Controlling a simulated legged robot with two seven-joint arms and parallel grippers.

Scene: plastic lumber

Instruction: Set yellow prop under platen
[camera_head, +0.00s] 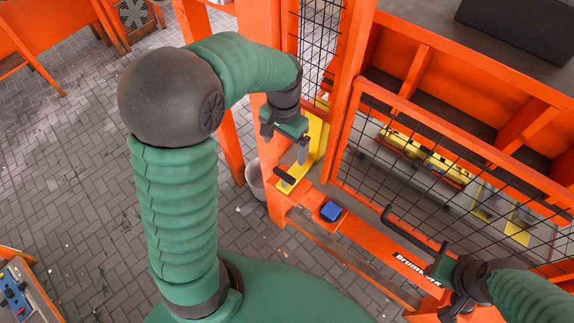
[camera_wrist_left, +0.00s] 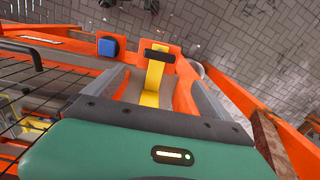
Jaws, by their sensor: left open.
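The yellow prop (camera_head: 315,138) is a long yellow bar with a black grip at its lower end, standing against the orange frame. In the left wrist view the prop (camera_wrist_left: 152,76) shows between the two grey fingers. My left gripper (camera_head: 303,152) is open beside the prop, its fingers spread around the bar's line in the wrist view (camera_wrist_left: 152,90). I cannot tell whether they touch it. My right gripper (camera_head: 452,290) is at the lower right, near the black handle of the mesh guard; its fingers are not clear. I cannot make out the platen.
An orange beam (camera_head: 360,240) with a blue button (camera_head: 331,211) runs below the prop. An orange-framed mesh guard (camera_head: 420,115) stands to the right, with yellow parts (camera_head: 425,155) behind it. A pale bucket (camera_head: 254,178) is on the paved floor, which is open at left.

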